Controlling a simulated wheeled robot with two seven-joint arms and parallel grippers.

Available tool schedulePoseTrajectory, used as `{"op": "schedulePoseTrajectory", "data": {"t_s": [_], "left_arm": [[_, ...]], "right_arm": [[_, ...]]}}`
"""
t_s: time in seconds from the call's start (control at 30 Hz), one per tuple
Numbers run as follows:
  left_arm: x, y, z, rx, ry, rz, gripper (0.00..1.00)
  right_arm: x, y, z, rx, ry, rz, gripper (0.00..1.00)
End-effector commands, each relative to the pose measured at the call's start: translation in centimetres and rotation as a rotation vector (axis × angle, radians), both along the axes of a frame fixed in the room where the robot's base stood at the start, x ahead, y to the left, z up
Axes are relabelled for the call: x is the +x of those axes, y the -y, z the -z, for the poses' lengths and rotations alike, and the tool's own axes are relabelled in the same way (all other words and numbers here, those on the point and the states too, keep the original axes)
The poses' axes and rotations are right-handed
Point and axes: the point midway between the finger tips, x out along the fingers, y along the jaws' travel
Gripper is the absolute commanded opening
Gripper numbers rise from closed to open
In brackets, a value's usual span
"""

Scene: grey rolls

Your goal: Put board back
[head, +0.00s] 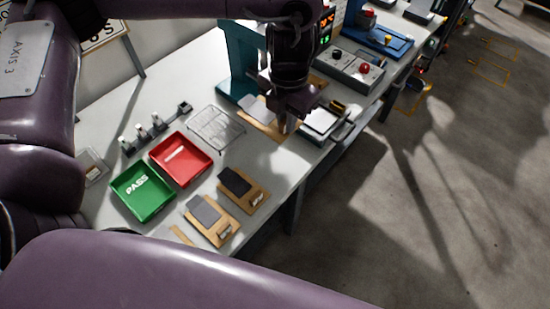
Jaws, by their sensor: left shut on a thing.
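My left gripper (288,122) points down over the bench beside the teal machine. It is shut on the edge of a tan wooden board (262,123) with a pale grey pad on it. The gripper hides part of this board, and I cannot tell whether the board touches the bench. Two similar tan boards with dark pads lie at the front edge, one nearer (223,229) and one farther (256,193). My right gripper is not in view.
A green PASS tray (125,210) and a red tray (191,180) stand left of the boards. A wire rack (216,129) lies behind them. The teal machine (237,62) and a grey box with a red button (348,76) stand farther along the bench.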

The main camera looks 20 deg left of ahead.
Motion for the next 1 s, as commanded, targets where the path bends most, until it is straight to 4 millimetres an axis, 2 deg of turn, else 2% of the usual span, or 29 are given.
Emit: {"op": "schedulePoseTrajectory", "data": {"t_s": [0.3, 0.5, 0.6, 0.77, 1.0], "left_arm": [[-0.3, -0.1, 8.6, 0.000, -0.011, -0.004, 0.00], [-0.2, 0.0, 13.4, 0.000, -0.008, -0.003, 0.00], [-0.2, 0.0, 14.8, -0.001, -0.004, -0.002, 0.00], [-0.1, 0.0, 15.8, 0.000, -0.003, -0.001, 0.00], [-0.1, 0.0, 19.0, 0.000, -0.003, -0.001, 0.00]], "right_arm": [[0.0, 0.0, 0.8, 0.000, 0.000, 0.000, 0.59], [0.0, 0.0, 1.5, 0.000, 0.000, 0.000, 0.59], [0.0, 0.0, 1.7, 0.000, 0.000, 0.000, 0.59], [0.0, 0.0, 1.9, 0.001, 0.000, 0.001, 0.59], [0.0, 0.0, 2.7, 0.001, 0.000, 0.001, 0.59]]}}
